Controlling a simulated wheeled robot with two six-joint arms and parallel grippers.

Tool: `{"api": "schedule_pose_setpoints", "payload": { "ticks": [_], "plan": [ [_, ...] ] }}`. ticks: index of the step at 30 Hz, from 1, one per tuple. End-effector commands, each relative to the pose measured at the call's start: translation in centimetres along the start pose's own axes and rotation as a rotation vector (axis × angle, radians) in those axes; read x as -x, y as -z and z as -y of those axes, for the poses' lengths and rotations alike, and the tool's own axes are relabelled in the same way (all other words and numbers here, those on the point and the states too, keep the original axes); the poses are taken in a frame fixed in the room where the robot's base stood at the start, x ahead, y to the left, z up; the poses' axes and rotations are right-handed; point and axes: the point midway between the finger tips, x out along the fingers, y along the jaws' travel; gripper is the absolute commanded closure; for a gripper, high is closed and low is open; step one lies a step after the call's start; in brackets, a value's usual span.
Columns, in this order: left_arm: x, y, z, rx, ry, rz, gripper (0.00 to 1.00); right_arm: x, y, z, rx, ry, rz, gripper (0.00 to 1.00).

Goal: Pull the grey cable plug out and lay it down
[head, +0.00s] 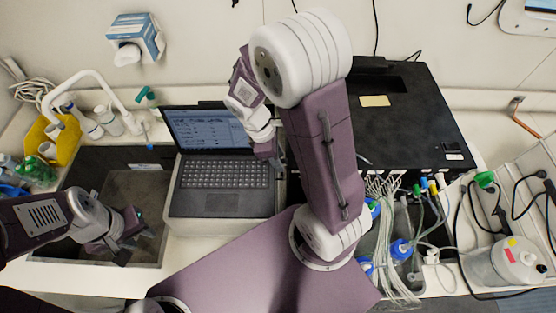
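I cannot make out the grey cable plug for certain. The open laptop (225,202) stands on the bench, and my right gripper (274,160) hangs over its right edge, pointing down. Its fingertips are small and partly dark, so whether they are apart or hold anything is unclear. My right forearm covers the space between the laptop and the black device (412,125). Many pale cables (385,190) and coloured plugs show at the front of that device. My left gripper (138,238) is over the sink, away from the laptop, its fingers apart and empty.
The sink (145,195) lies left of the laptop, with a white tap (92,77) and yellow rack (55,140) behind it. Blue-capped bottles (401,250) and tubing crowd the right. A white canister (508,262) stands at the far right. A glove box (135,35) is on the back wall.

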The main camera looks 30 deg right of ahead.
Motion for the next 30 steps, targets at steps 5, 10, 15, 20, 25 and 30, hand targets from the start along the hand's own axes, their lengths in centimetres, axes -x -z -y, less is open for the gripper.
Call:
{"api": "schedule_pose_setpoints", "payload": {
  "ticks": [5, 10, 15, 20, 25, 30],
  "plan": [
    [0.27, 0.03, 0.0, 0.0, 0.0, 0.0, 0.64, 0.03, -0.01, -0.08, 0.0, 0.0, 0.0, 0.65],
    [0.24, 0.02, 0.0, 0.0, 0.0, 0.0, 0.64, 0.01, 0.0, -0.08, 0.0, 0.0, 0.0, 0.65],
    [0.24, 0.02, 0.0, 0.0, 0.0, 0.0, 0.64, 0.02, 0.0, -0.08, 0.0, 0.0, 0.0, 0.65],
    [0.48, 0.05, -0.01, 0.0, 0.0, 0.0, 0.64, 0.1, -0.04, -0.02, 0.0, 0.0, 0.0, 0.65],
    [0.61, 0.06, -0.01, 0.0, 0.0, 0.0, 0.64, 0.04, -0.02, 0.04, 0.0, 0.0, 0.0, 0.65],
    [0.58, 0.06, -0.01, 0.0, 0.0, 0.0, 0.64, 0.02, -0.01, 0.03, 0.0, 0.0, 0.0, 0.76]
  ]
}}
